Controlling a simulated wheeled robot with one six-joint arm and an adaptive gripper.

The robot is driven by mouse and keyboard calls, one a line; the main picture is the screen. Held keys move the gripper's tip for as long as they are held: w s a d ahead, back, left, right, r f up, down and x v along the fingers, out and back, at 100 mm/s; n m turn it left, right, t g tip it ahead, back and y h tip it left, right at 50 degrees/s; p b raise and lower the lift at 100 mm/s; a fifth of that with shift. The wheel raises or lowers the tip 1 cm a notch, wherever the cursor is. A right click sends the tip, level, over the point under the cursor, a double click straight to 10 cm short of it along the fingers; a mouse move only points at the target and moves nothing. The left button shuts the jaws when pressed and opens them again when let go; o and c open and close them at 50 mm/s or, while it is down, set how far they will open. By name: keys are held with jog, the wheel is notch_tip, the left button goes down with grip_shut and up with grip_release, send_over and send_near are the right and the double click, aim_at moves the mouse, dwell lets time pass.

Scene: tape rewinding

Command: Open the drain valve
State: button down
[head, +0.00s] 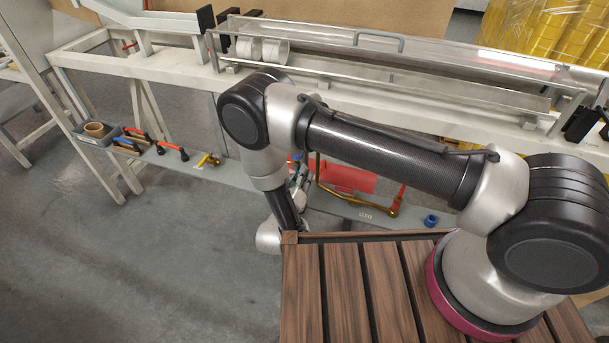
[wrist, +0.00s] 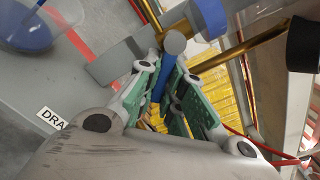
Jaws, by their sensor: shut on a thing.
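In the wrist view, my gripper (wrist: 162,78) has its green-padded fingers closed on a blue lever handle (wrist: 166,82). The handle joins a round grey hub (wrist: 174,42) on a brass valve and pipe (wrist: 238,50). A white label (wrist: 51,118) on the grey shelf reads "DRA", the rest cut off by my gripper. In the head view, my gripper is down by the shelf, mostly hidden behind my arm. The bent brass pipe (head: 340,193) shows just right of it. The valve itself cannot be made out there.
Another red lever (head: 400,196) and a blue cap (head: 431,220) are to the right. The white frame with its clear trough (head: 400,62) lies above.

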jog(key=m, duration=0.1)
jog(key=a+m, duration=0.1)
jog(key=m, duration=0.1)
jog(key=shift+w+f, duration=0.1)
jog(key=shift+f, duration=0.25)
jog(key=shift+w+a+f+m, duration=0.1)
jog(key=shift+a+m, duration=0.15)
jog(key=shift+m, duration=0.65)
jog(key=shift+w+a+f+m, duration=0.1)
jog(key=shift+a+m, duration=0.15)
jog(key=shift+m, duration=0.65)
jog(key=c, duration=1.5)
grip_release()
